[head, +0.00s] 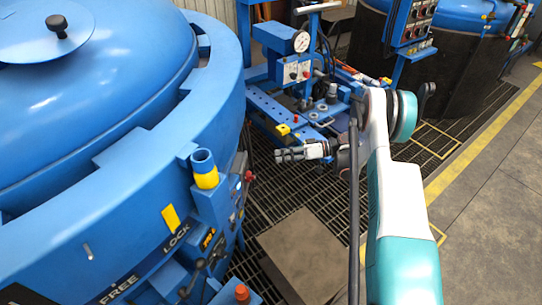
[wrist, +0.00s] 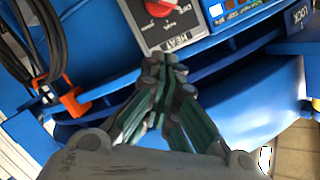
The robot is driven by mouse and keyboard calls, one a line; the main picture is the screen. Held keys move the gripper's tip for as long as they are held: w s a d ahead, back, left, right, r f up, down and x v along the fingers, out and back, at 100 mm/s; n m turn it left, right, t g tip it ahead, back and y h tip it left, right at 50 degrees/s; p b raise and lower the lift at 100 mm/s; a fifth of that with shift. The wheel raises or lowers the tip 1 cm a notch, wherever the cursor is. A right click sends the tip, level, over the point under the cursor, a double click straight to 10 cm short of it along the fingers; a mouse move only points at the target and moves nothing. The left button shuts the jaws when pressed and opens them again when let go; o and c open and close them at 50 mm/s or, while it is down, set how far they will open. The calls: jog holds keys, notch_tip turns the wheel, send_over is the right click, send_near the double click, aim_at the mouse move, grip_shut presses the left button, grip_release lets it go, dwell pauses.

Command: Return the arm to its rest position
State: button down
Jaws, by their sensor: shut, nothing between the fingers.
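My gripper (head: 279,155) is at the end of my white and teal arm (head: 400,220), in the middle of the head view. It is held out to the left, over the floor grating beside the blue pit furnace (head: 225,100). In the wrist view my gripper (wrist: 165,62) has its green-sided fingers drawn together at the tips, with nothing between them. The tips point toward a grey panel (wrist: 190,28) with a red knob (wrist: 158,8) and the word HEAT. I cannot tell the exact gap between the fingertips and the panel.
A blue stand with a gauge (head: 300,42) is behind my gripper. A blue post with a yellow band (head: 205,170) rises at the furnace's side. A second furnace (head: 450,70) is at the back right. The concrete floor (head: 490,210) at right is clear. Black cables (wrist: 45,45) hang in the wrist view.

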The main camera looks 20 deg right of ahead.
jog(key=shift+s+d, duration=0.15)
jog(key=shift+d, duration=0.35)
